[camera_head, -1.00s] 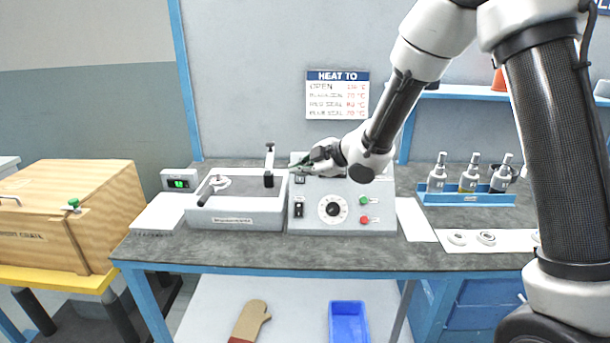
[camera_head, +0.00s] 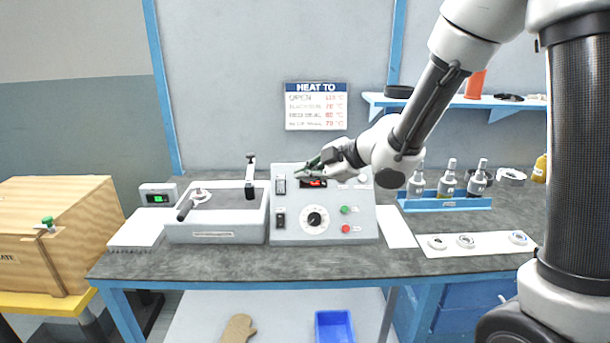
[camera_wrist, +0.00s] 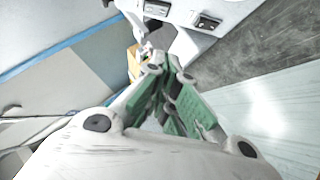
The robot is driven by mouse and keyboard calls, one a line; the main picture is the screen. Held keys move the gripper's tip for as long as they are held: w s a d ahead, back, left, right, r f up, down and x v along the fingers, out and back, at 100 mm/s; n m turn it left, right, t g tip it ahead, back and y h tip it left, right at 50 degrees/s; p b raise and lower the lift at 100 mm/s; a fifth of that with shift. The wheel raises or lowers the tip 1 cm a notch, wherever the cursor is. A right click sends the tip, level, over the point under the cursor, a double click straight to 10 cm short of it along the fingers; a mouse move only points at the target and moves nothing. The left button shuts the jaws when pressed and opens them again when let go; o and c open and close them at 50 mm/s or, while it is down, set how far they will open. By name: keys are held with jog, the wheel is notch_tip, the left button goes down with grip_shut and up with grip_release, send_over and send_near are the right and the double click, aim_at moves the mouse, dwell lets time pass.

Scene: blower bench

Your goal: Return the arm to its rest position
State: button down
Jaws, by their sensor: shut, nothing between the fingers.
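My gripper (camera_head: 304,172) is in front of the upper part of the grey control box (camera_head: 290,232) on the bench, pointing left in the head view. Its fingers are shut with nothing between them. In the wrist view the green-lined fingers (camera_wrist: 165,85) come together, with part of the box and a black switch (camera_wrist: 207,22) beyond them. My arm reaches in from the right of the head view and hides part of the box's upper right. The box shows a red display, a dial, and green and red buttons.
A grey tray unit (camera_head: 215,238) with an upright lever stands left of the box. A blue rack (camera_head: 445,205) of bottles stands right, behind a white mat (camera_head: 500,238) with rings. A wooden crate (camera_head: 60,215) is at far left. A blue shelf (camera_head: 450,101) hangs on the wall.

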jog(key=s+d+f+m+h, duration=0.1)
jog(key=d+f+m+h, duration=0.15)
jog(key=d, duration=0.35)
jog(key=s+d+f+m+g+h, duration=0.1)
jog(key=d+m+h, duration=0.25)
jog(key=d, duration=0.25)
jog(key=s+d+f+m+h, duration=0.2)
jog(key=d+m+h, duration=0.1)
jog(key=d, duration=0.3)
jog(key=s+d+r+m, duration=0.4)
jog(key=s, duration=0.4)
jog(key=s+d+r+m+g, duration=0.1)
jog(key=s+d+r+m, duration=0.3)
jog(key=s, duration=0.4)
jog(key=s+d+r+m, duration=0.4)
jog(key=s+d+r, duration=0.1)
jog(key=s, duration=0.3)
